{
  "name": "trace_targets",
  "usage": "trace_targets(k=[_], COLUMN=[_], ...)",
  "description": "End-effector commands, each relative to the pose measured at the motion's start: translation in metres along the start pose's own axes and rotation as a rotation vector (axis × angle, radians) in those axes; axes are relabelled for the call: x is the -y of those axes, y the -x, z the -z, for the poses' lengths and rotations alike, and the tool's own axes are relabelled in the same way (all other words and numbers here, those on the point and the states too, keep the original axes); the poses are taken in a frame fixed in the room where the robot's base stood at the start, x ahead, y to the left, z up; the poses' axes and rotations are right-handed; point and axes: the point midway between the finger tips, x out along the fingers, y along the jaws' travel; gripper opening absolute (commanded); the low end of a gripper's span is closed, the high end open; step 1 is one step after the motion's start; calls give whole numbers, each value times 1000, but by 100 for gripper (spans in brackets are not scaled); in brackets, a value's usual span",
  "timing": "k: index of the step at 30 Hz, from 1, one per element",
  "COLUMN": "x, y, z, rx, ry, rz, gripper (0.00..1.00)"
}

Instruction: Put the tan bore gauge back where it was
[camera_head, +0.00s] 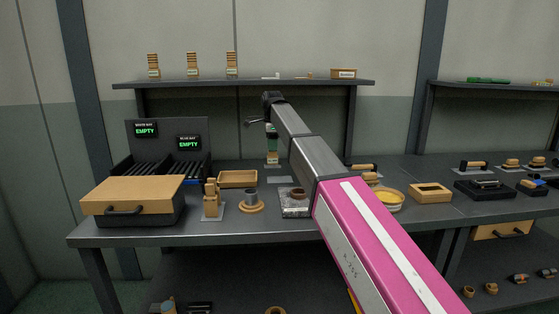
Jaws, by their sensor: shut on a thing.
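My gripper (271,132) is above the back of the grey workbench, below the wall shelf, and points down. It is shut on a small upright thing (272,153) with a green band and a pale tan lower part. The jaws hide its top, and it is too small for me to tell surely that it is the tan bore gauge. I cannot tell whether its foot touches the bench. A tan upright piece (212,199) stands on a light pad at the front left. A bare grey pad (280,180) lies just in front of the held thing.
Near my gripper are a tan tray (238,179), a grey cup on a tan ring (251,201) and a grey block with a brown ring (296,201). A tan-lidded box (133,197) and dark racks marked EMPTY (166,150) stand left. The shelf (180,84) overhangs the bench.

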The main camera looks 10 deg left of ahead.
Motion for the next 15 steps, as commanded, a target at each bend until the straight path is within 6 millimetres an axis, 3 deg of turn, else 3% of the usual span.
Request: trace_targets(k=[6,15], x=[24,28], y=[-21,-37], z=[26,32], rx=[0,0], ry=[0,1], rz=[-1,-2], gripper=[0,0])
